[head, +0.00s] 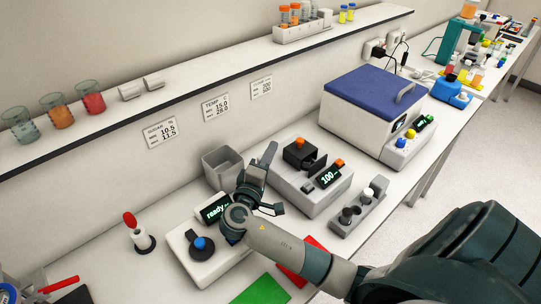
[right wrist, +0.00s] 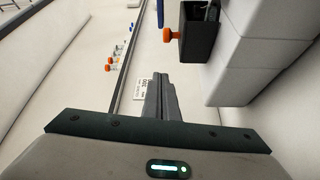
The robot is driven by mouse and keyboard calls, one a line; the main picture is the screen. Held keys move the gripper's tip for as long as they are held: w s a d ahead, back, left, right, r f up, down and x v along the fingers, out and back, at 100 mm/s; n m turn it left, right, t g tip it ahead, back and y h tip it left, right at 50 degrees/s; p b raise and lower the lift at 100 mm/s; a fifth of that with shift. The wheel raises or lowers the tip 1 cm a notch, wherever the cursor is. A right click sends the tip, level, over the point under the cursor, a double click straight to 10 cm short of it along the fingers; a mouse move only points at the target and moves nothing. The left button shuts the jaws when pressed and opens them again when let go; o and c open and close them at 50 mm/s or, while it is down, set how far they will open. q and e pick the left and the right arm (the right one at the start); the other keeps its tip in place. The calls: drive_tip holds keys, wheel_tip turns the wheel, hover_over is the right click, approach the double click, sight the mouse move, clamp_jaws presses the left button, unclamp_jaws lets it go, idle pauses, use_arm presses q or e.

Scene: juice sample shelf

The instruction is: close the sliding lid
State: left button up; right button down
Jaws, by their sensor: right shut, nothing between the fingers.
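A grey instrument (head: 297,182) with a lit "100" display stands in the middle of the bench. On it is a dark block (head: 297,156) with an orange knob (head: 300,142) on top; I take this as the sliding lid. In the right wrist view the dark block (right wrist: 187,50) shows an open hollow, with an orange knob (right wrist: 169,35) on its side. My right gripper (head: 268,156) is left of the instrument, apart from the block. Its fingers are together and empty, and they show in the right wrist view (right wrist: 158,95). My left gripper is not in view.
A "ready" device (head: 190,257) with a blue-topped knob stands below my right gripper. A grey bin (head: 222,165) is behind it. A holder with black and white-topped pieces (head: 352,217) and a blue-lidded box (head: 372,98) stand to the right. Green and red mats lie in front.

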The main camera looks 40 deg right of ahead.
sight(289, 150)
drive_tip(key=b+x, duration=0.1)
drive_tip(key=x, duration=0.6)
drive_tip(key=shift+d, duration=0.15)
drive_tip(key=s, duration=0.2)
drive_tip(key=shift+s+d+f+p, duration=0.25)
drive_tip(key=shift+s+d+p, duration=0.05)
drive_tip(key=shift+d+p, duration=0.1)
drive_tip(key=shift+s+d, duration=0.1)
drive_tip(key=shift+s, duration=0.45)
drive_tip(key=shift+f, duration=0.1)
